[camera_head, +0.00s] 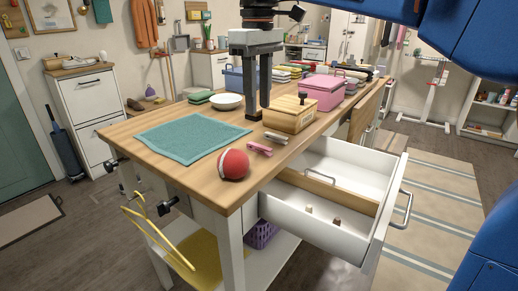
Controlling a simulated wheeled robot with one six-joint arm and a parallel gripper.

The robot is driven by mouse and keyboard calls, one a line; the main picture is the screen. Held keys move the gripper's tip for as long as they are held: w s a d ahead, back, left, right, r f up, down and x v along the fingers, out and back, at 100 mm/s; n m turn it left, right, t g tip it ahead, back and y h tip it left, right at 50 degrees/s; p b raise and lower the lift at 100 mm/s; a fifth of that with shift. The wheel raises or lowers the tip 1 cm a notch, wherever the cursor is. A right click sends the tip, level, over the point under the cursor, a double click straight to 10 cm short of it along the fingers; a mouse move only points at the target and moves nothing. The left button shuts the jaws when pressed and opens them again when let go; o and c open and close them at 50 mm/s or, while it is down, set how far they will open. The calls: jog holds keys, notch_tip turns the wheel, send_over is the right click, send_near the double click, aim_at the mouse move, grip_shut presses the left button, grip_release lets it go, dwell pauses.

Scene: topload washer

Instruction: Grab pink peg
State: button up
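The pink peg (259,149) lies on the wooden table top (215,185), between the teal cloth and the wooden box, near the table's right edge. A pale grey peg (276,138) lies just behind it and to its right. My gripper (259,113) points straight down over the table, a little behind the pegs in the picture. Its two dark fingers are apart with a narrow gap showing between them, and nothing is seen held. The fingertips appear apart from the pink peg; their exact height above the table is hard to tell.
A red ball (233,164) sits at the front corner. A teal cloth (190,140) lies left. A wooden box (290,114), a white bowl (227,101) and a pink box (322,91) stand around my gripper. An open white drawer (375,225) juts out at right.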

aim_at(260, 146)
jog(key=f, duration=1)
jog(key=shift+w+d+f, duration=0.15)
jog(key=shift+d+f, duration=0.05)
jog(key=shift+f, duration=0.2)
grip_shut()
